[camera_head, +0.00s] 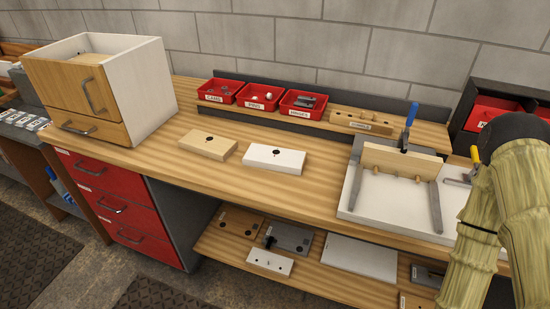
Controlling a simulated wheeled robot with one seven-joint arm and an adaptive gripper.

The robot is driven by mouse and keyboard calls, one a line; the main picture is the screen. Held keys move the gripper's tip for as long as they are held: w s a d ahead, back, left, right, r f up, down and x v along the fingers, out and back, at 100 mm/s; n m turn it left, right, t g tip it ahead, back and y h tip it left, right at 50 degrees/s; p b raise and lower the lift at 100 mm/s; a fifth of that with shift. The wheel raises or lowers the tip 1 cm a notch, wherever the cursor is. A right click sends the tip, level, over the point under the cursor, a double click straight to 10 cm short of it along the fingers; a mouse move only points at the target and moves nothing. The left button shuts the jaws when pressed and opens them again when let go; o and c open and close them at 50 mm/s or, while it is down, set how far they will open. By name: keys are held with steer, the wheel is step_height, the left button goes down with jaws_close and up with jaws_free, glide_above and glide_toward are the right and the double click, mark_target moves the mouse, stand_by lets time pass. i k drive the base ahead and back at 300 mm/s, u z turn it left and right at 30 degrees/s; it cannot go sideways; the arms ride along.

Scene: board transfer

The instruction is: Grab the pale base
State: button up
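Two low rectangular blocks lie side by side on the wooden workbench, each with a dark spot on top. The left one is a light wood block (207,145). The right one is a white block (275,158). I cannot tell for certain which is the pale base. My arm covers the right edge of the picture, and my gripper does not show. Nothing touches either block.
A white fixture (385,205) with a wooden board and clamps stands on the right of the bench (300,190). Red bins (260,96) line the back. A drawer cabinet (100,88) stands at left. More plates (358,257) lie on the lower shelf.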

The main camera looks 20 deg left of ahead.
mark_target(208, 144)
steer(key=u, duration=2.8)
steer(key=k, duration=0.35)
steer(key=z, duration=0.9)
